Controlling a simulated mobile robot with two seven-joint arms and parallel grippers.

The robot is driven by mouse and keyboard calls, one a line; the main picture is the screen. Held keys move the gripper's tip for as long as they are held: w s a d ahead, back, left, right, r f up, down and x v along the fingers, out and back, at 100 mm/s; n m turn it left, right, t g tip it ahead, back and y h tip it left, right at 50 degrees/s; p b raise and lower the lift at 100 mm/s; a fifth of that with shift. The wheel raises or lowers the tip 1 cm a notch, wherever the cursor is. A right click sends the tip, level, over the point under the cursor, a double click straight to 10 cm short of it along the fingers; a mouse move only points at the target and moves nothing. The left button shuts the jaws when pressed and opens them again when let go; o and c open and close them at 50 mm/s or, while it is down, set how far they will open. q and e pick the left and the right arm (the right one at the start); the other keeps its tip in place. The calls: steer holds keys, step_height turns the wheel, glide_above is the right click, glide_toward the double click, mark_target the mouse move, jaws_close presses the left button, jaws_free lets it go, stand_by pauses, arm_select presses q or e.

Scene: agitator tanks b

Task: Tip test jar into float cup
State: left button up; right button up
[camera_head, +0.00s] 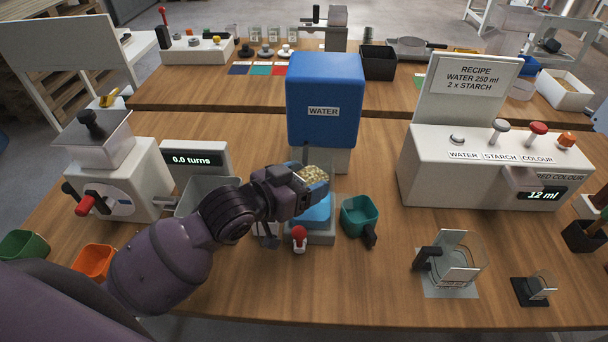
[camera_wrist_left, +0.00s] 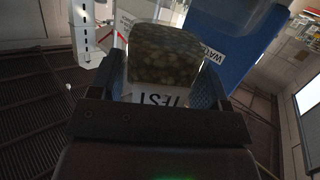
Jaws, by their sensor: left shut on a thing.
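My left gripper (camera_head: 304,188) is shut on the test jar (camera_head: 314,174), a clear container with speckled yellow-brown contents. In the left wrist view the jar (camera_wrist_left: 164,58) sits between the two fingers, with "TEST" on its white label. It is held above a blue cup-like piece (camera_head: 317,214) on a pale base, in front of the water tank. The gripper and jar partly hide this piece, and I cannot tell for sure if it is the float cup. My right gripper is not in view.
The blue WATER tank (camera_head: 324,100) stands just behind the jar. A red-topped knob (camera_head: 299,236) is in front, and a teal cup with a dark handle (camera_head: 360,215) is close on the right. A glass jug (camera_head: 459,262) stands farther right.

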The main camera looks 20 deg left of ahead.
arm_select(q)
steer(key=shift+s+r+p, duration=0.1)
steer(key=shift+r+p, duration=0.2)
steer(key=shift+p, duration=0.4)
steer(key=p, duration=0.1)
steer(key=g+p, duration=0.1)
steer(key=p, duration=0.1)
steer(key=shift+s+r+n, duration=0.15)
steer(key=shift+r+n, duration=0.15)
steer(key=shift+n, duration=0.1)
steer(key=shift+s+d+g+p, duration=0.15)
steer(key=shift+g+p, duration=0.15)
steer(key=shift+p, duration=0.5)
steer(key=shift+f, duration=0.1)
steer(key=shift+s+r+n+g, duration=0.1)
steer(key=shift+r+n+g, duration=0.1)
steer(key=shift+n+g, duration=0.15)
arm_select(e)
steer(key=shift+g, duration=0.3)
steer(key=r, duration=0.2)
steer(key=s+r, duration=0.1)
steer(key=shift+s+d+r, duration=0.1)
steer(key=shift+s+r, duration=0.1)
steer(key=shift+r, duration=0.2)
arm_select(q)
steer(key=shift+s+r+n+g, duration=0.15)
steer(key=shift+n+g, duration=0.2)
steer(key=shift+g, duration=0.2)
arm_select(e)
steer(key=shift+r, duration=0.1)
